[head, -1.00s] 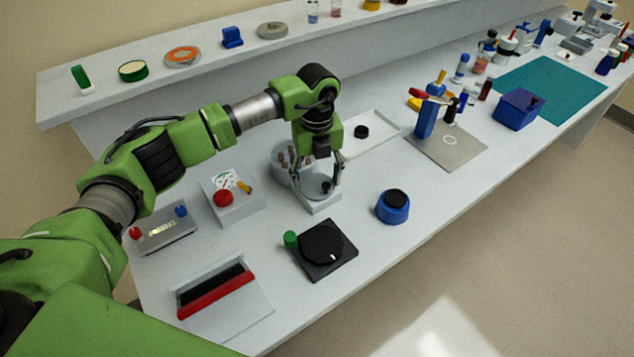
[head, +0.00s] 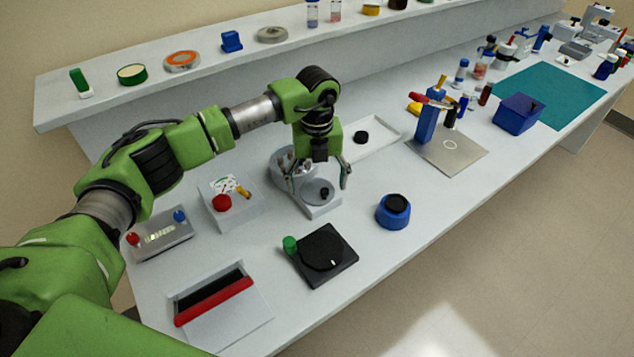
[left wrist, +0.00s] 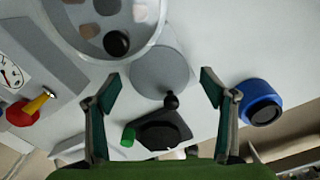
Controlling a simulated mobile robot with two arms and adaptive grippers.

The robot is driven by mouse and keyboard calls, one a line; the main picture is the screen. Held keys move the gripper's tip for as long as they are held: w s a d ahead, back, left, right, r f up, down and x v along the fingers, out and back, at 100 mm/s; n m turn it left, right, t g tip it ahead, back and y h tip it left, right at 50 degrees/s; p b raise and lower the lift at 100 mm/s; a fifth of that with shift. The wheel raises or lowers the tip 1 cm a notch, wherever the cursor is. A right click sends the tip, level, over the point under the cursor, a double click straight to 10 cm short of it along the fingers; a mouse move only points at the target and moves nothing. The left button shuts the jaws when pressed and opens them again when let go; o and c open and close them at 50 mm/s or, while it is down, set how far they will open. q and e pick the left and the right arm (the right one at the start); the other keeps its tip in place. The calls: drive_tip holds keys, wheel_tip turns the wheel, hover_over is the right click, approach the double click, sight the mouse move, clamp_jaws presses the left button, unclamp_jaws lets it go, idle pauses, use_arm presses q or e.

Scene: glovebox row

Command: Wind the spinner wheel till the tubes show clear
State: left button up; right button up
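The spinner is a grey base with a round bowl of tubes (left wrist: 97,20) and a flat grey crank wheel (left wrist: 155,68) beside it. A small black knob (left wrist: 170,101) stands near the wheel's edge. In the head view the wheel (head: 313,183) lies under my left arm, in front of the bowl (head: 281,168). My left gripper (head: 324,182) is open above the wheel. In the left wrist view its fingers (left wrist: 159,82) are spread wide on either side of the knob, touching nothing that I can see. The tubes look dark brownish. My right gripper is not in view.
Near the spinner stand a meter box with a red knob (head: 222,203), a black dial plate with a green knob (head: 322,255) and a blue jar (head: 393,210). A white tray (head: 375,137) lies behind. Bare bench shows between the jar and the dial plate.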

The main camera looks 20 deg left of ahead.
sight(317, 190)
use_arm(q)
wheel_tip(317, 190, up, 12)
idle(0.6)
drive_tip(key=shift+f, duration=0.1)
idle(0.7)
